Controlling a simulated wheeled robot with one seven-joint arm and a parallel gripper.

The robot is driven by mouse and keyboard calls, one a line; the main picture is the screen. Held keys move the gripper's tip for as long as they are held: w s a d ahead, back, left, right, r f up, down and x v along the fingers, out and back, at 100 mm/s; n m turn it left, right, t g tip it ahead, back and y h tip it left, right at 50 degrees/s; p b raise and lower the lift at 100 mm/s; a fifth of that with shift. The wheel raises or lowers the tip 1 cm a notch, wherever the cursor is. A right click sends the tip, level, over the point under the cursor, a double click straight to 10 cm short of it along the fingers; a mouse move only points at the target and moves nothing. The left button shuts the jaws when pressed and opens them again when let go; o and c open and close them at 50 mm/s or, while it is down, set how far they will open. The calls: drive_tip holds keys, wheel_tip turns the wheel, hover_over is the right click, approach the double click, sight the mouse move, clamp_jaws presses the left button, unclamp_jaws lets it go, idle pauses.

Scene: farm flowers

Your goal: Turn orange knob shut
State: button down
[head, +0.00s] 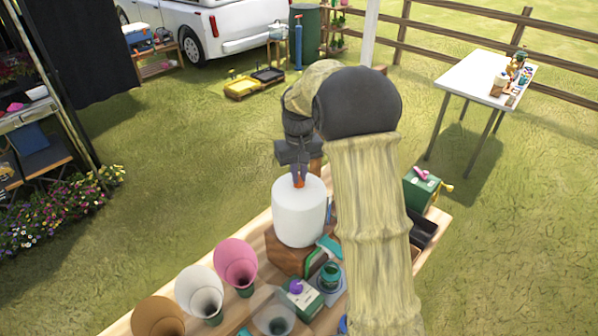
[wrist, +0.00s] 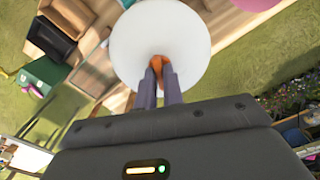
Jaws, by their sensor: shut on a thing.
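The orange knob (wrist: 158,64) sits on top of a white cylinder (head: 299,214) that stands on a brown wooden base (head: 287,258) on the table. In the head view the knob (head: 299,182) shows as a small orange bit under my gripper. My gripper (wrist: 160,72) points down at the top of the cylinder, with its two fingers closed on the knob. The fingers hide part of the knob. The white cylinder's round top (wrist: 125,50) fills the upper middle of the wrist view. My arm covers part of the table in the head view.
Pink (head: 236,262), white (head: 199,290) and brown (head: 158,316) cones stand on the wooden table left of the cylinder. A green box (head: 422,190) with a yellow handle is at the right. Small containers crowd the front. A white table (head: 470,78) stands farther off on grass.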

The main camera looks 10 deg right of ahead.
drive_tip(key=m+p, duration=0.1)
drive_tip(key=m, duration=0.5)
drive_tip(key=shift+r, duration=0.1)
drive_tip(key=m+p, duration=0.1)
drive_tip(key=m, duration=0.5)
drive_tip(key=shift+m+p, duration=0.35)
drive_tip(key=shift+m, duration=0.05)
drive_tip(key=shift+w, duration=0.1)
drive_tip(key=c, duration=1.5)
unclamp_jaws()
wheel_tip(320, 180, up, 17)
drive_tip(key=b, duration=0.2)
drive_tip(key=shift+r+b, duration=0.1)
drive_tip(key=shift+b, duration=0.3)
